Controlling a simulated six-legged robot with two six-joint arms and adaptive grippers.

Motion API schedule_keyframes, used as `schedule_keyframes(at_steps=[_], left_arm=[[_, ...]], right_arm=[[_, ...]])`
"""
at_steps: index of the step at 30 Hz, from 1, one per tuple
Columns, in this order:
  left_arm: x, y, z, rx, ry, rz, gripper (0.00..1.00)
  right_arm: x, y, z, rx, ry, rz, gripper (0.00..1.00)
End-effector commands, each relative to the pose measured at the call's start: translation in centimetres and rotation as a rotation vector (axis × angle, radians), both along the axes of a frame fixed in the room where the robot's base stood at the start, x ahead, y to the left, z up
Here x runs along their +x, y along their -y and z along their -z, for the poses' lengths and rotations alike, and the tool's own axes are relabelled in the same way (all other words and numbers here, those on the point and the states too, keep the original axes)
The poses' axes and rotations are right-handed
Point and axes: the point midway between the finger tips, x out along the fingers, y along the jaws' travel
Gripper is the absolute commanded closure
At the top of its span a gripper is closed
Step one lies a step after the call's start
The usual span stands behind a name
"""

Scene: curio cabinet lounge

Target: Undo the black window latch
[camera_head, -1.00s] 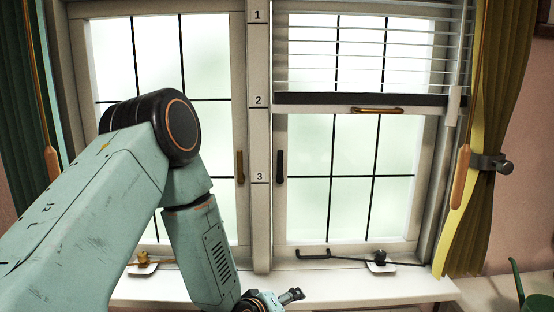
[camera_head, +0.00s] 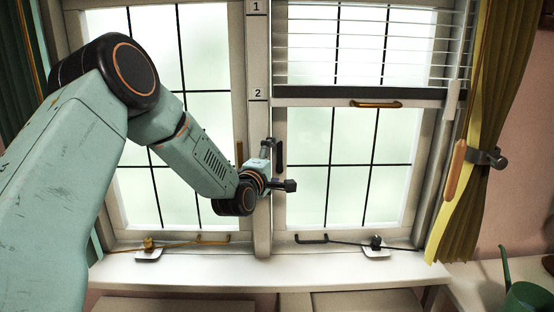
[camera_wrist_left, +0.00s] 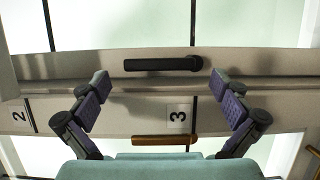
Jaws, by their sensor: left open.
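The black window latch (camera_head: 279,152) is an upright handle on the left frame of the right window, partly behind my gripper in the head view. In the left wrist view the black latch (camera_wrist_left: 163,64) lies across the picture, just beyond and between my fingertips. My left gripper (camera_head: 279,165) is in front of the middle post, close to the latch. In the left wrist view the left gripper (camera_wrist_left: 160,82) is open, its purple-padded fingers spread wide with nothing between them. Contact with the latch does not show. My right gripper is not in view.
A brass handle (camera_wrist_left: 164,140) is on the neighbouring left window frame. A black stay (camera_head: 312,239) and a brass stay (camera_head: 213,240) lie low at the sill (camera_head: 270,272). A blind (camera_head: 370,95) covers the right window's top. A curtain (camera_head: 485,120) hangs at right.

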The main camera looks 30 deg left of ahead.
Motion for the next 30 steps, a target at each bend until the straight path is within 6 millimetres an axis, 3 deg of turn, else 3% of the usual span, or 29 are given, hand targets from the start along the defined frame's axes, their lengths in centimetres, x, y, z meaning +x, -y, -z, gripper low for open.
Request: schedule_keyframes(at_steps=[6,17,30], left_arm=[[1.6,-0.3,0.0,0.002,0.000,0.000,0.00],[1.8,-0.4,0.0,0.000,-0.002,0.000,0.01],[1.8,-0.3,0.0,0.000,-0.001,0.000,0.38]], right_arm=[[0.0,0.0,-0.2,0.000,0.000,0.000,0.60],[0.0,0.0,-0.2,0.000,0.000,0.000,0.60],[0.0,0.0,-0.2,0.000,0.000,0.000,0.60]])
